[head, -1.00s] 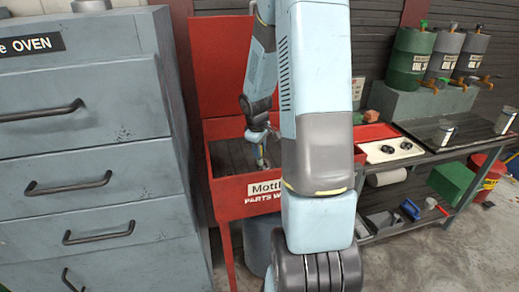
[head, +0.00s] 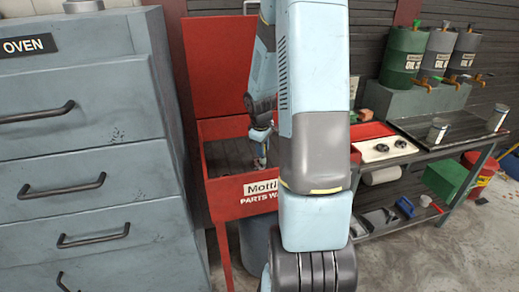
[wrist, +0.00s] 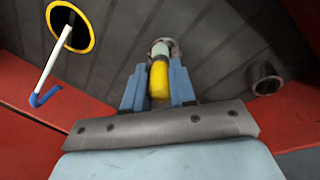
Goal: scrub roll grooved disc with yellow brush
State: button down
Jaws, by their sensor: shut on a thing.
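In the wrist view the yellow brush (wrist: 159,82) stands between the two blue fingers of my gripper (wrist: 159,88), which is shut on it. Its pale end points away from me, toward the dark ribbed floor of the red parts washer (head: 240,205). A small round grey-brown thing (wrist: 176,48) shows at that end; I cannot tell whether it is the bristles or the grooved disc. A short grey hollow cylinder (wrist: 265,80) lies to the right, apart from the brush.
A yellow-rimmed dark opening (wrist: 70,27) and a white rod with a blue hooked end (wrist: 52,68) are at the wrist view's upper left. A grey drawer cabinet (head: 80,150) stands close left of the washer. A workbench (head: 440,145) stands at right.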

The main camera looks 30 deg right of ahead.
jog(key=shift+s, duration=0.1)
dwell(1.9)
jog(key=shift+a, duration=0.1)
jog(key=shift+w+a, duration=0.25)
jog(key=shift+a, duration=0.45)
jog(key=shift+w+a, duration=0.25)
jog(key=shift+a, duration=0.4)
jog(key=shift+d, duration=0.1)
